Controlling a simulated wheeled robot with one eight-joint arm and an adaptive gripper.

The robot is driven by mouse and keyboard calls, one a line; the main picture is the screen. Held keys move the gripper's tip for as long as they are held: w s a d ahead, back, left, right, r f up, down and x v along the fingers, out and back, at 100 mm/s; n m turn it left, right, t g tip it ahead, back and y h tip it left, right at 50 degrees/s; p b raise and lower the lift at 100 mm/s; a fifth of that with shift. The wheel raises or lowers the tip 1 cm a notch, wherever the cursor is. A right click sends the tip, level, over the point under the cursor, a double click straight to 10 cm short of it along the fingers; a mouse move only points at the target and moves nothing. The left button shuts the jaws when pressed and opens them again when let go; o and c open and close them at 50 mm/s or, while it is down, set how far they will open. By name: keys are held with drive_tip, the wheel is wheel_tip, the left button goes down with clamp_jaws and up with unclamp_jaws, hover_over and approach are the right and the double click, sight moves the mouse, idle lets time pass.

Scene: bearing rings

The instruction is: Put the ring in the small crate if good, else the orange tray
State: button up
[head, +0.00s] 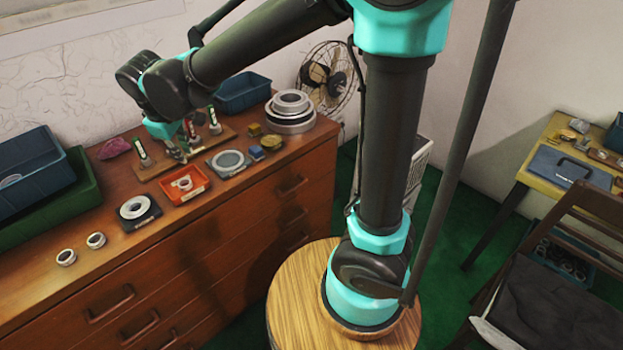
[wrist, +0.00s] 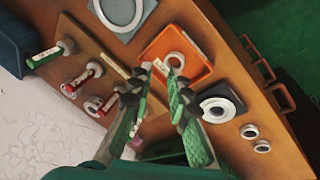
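The shallow orange tray (head: 200,189) lies on the wooden dresser top, with a pale ring (head: 184,183) in it. In the wrist view the orange tray (wrist: 203,72) and its ring (wrist: 175,61) show just beyond the fingertips. My gripper (wrist: 164,78) is open, with a gap between its green finger pads and no ring seen held. In the head view my gripper (head: 176,152) is small, over the board with tagged pegs. A small blue crate (head: 243,92) stands at the dresser's back right. Whether the ring is good cannot be told.
The peg board (head: 150,170) holds upright tagged pegs. A black plate with a ring (head: 133,207), two loose rings (head: 66,257), a grey gauge plate (head: 228,162) and stacked large rings (head: 290,110) are around. A larger blue crate (head: 35,180) sits left.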

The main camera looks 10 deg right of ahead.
drive_tip(key=d+f+m, duration=0.3)
drive_tip(key=d, duration=0.8)
drive_tip(key=d+f+m, duration=0.2)
drive_tip(key=d+m, duration=0.1)
drive_tip(key=d, duration=0.9)
drive_tip(key=s+d+f+m, duration=0.3)
drive_tip(key=s+d, duration=0.1)
drive_tip(key=d, duration=0.3)
drive_tip(key=s+d+f+m, duration=0.3)
drive_tip(key=s+d+f, duration=0.1)
drive_tip(key=d, duration=0.3)
drive_tip(key=shift+s+d+m+t, duration=0.25)
drive_tip(key=shift+s+m+t, duration=0.05)
drive_tip(key=shift+s, duration=0.4)
